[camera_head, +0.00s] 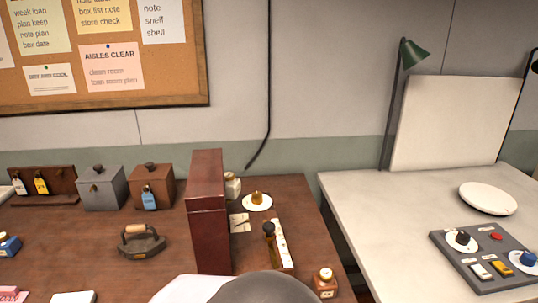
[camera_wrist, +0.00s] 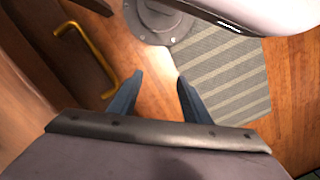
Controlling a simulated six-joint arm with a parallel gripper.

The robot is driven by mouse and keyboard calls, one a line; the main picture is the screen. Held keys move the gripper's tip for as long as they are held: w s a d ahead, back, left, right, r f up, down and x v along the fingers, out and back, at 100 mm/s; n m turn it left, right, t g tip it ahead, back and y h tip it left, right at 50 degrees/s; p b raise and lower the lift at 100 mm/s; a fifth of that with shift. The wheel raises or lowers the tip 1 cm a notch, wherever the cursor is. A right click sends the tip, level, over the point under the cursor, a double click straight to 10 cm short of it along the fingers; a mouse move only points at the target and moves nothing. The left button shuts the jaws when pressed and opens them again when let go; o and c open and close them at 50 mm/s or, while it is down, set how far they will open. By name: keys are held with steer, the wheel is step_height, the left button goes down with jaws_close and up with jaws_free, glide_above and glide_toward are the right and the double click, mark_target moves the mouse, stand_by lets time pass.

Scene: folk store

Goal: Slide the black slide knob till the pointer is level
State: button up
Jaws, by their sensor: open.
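My gripper (camera_wrist: 160,77) shows in the wrist view, with its two dark blue fingers apart and nothing between them. It faces the wooden floor and is away from any knob. In the head view, a grey panel (camera_head: 451,254) on the white table carries a black knob (camera_head: 462,238) on a white disc. On the brown table, a small dark upright piece with a brass-coloured top (camera_head: 268,230) stands beside a marked white strip (camera_head: 283,245). A small card with a dark line (camera_head: 240,222) lies near it. I cannot tell for certain which part is the slide knob or the pointer.
A tall dark red box (camera_head: 207,215) stands left of the strip. A saucer (camera_head: 257,203), a small jar (camera_head: 325,282) and an iron (camera_head: 140,242) share the brown table. The panel also has a blue knob (camera_head: 528,259). A gap separates the two tables.

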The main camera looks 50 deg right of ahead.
steer(key=w+d+r+m+t+p, duration=0.1)
steer(key=d+r+p, duration=0.1)
steer(key=r+p, duration=1.3)
steer(key=w+d+r+m+p, duration=0.1)
steer(key=d+r+p, duration=0.1)
steer(key=r+p, duration=1.3)
steer(key=r+m+b, duration=0.1)
steer(key=m+b, duration=0.3)
steer(key=m, duration=0.5)
glide_above(269, 225)
steer(key=shift+r, duration=0.15)
steer(key=shift+b, duration=0.3)
step_height(269, 225, down, 10)
steer(key=b, duration=0.9)
steer(key=shift+r+p, duration=0.25)
steer(key=shift+p, duration=0.05)
steer(key=shift+f, duration=0.1)
